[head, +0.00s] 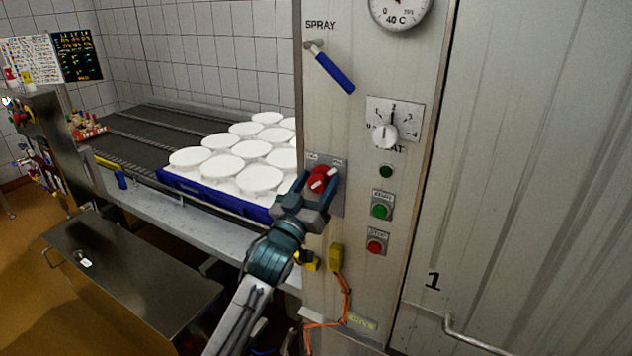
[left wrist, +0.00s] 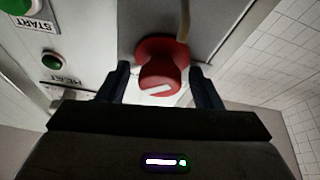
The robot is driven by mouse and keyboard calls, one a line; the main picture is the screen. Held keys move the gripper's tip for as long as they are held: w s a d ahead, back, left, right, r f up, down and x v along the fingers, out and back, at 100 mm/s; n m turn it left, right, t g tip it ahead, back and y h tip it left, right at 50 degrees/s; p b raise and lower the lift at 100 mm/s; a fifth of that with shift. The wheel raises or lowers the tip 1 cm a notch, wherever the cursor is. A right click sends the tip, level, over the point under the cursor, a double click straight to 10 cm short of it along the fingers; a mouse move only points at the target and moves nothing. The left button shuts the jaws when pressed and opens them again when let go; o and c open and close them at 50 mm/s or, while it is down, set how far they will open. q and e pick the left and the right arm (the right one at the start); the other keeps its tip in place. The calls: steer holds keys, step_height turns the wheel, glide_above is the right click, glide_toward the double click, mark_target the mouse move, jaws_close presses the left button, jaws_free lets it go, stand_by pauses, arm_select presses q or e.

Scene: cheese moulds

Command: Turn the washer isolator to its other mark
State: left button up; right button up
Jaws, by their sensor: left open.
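The washer isolator (head: 321,179) is a red rotary knob with a white mark, on a grey plate on the washer's front panel. In the head view its white mark is tilted up to the right. In the left wrist view the red knob (left wrist: 160,78) is between the fingers, its white mark nearly level. My left gripper (head: 318,185) is open, with one finger on each side of the knob; a gap shows beside each finger in the left wrist view. The plate's small lettering is too small to read. My right gripper is not in view.
The panel also carries a blue-handled spray lever (head: 333,70), a heat dial (head: 385,135), a green start button (head: 381,211) and a red button (head: 376,246). A blue crate (head: 190,192) of white moulds stands on the conveyor at left. A yellow plug (head: 336,257) sits below.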

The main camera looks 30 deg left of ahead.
arm_select(q)
steer(key=shift+c, duration=0.2)
steer(key=shift+s+a, duration=0.1)
steer(key=shift+a, duration=0.15)
steer(key=c, duration=0.8)
steer(key=shift+o, duration=0.2)
